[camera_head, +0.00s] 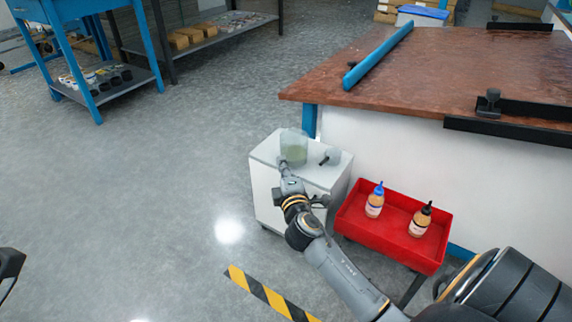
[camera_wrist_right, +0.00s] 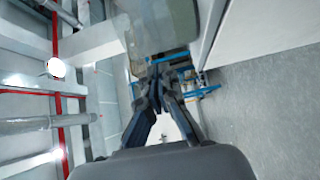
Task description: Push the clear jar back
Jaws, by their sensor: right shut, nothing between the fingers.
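The clear jar (camera_head: 294,146), see-through with a greenish tint, stands upright on the white cabinet (camera_head: 262,152). In the right wrist view the jar (camera_wrist_right: 165,22) fills the top middle, just beyond the fingertips. My right gripper (camera_head: 283,163) is shut and empty at the jar's near side, low and slightly left. Its closed fingers (camera_wrist_right: 158,72) also show in the right wrist view. I cannot tell whether they touch the jar. A dark part at the left edge of the head view looks like my left gripper (camera_head: 9,266), mostly cut off.
A small grey object with a dark end (camera_head: 331,156) lies right of the jar on the cabinet. A red tray (camera_head: 395,238) with two bottles stands to the right. A brown-topped workbench (camera_head: 440,62) stands behind. Open floor lies left.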

